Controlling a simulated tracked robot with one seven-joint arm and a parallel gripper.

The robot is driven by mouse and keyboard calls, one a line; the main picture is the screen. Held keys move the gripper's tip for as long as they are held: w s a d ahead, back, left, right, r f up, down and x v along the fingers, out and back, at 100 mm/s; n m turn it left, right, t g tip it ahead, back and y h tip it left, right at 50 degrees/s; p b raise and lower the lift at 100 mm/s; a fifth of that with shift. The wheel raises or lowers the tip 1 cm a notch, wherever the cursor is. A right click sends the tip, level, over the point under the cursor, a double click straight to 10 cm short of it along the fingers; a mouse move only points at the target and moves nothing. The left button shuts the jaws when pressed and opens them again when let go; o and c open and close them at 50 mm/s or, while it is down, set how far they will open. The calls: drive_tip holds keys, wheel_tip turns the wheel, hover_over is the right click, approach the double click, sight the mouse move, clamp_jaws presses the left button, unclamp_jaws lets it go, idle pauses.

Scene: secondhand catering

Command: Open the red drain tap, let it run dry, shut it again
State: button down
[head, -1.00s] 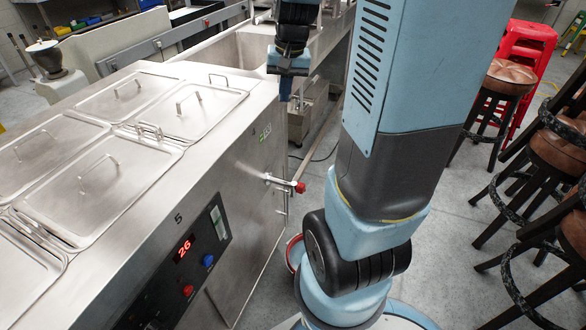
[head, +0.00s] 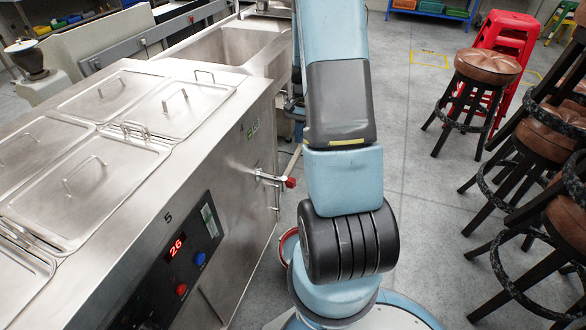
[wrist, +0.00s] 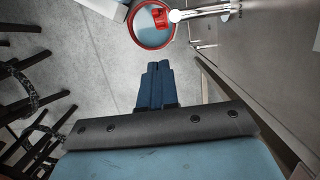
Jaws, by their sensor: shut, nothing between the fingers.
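The drain tap (head: 268,177) sticks out from the end wall of the steel counter, with a red handle (head: 291,182) at its outer end. In the wrist view the red handle (wrist: 161,18) sits at the end of a pale pipe (wrist: 195,13), above a red-rimmed bucket (wrist: 136,41). The bucket (head: 283,250) stands on the floor under the tap, partly hidden by my arm. My gripper (wrist: 157,66) is shut and empty, apart from the handle. My arm hides most of it in the head view. I cannot tell whether water runs.
The steel counter (head: 235,112) has lidded wells and a control panel (head: 185,262) showing 26. A sink (head: 220,45) lies beyond it. Brown-topped stools (head: 487,66) and stacked red stools (head: 505,32) stand at right. The floor between is clear.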

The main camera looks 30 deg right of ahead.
hover_over(293, 180)
drive_tip(key=w+d, duration=0.3)
drive_tip(key=d, duration=0.1)
wheel_tip(293, 180, down, 10)
drive_tip(key=shift+s+a+f, duration=0.3)
drive_tip(key=shift+a+f, duration=0.05)
drive_tip(key=shift+a, duration=0.15)
drive_tip(key=shift+s+a+f, duration=0.3)
drive_tip(key=shift+a+f, duration=0.05)
drive_tip(key=shift+a, duration=0.15)
drive_tip(key=shift+s+a+f, duration=0.25)
drive_tip(key=shift+a, duration=0.15)
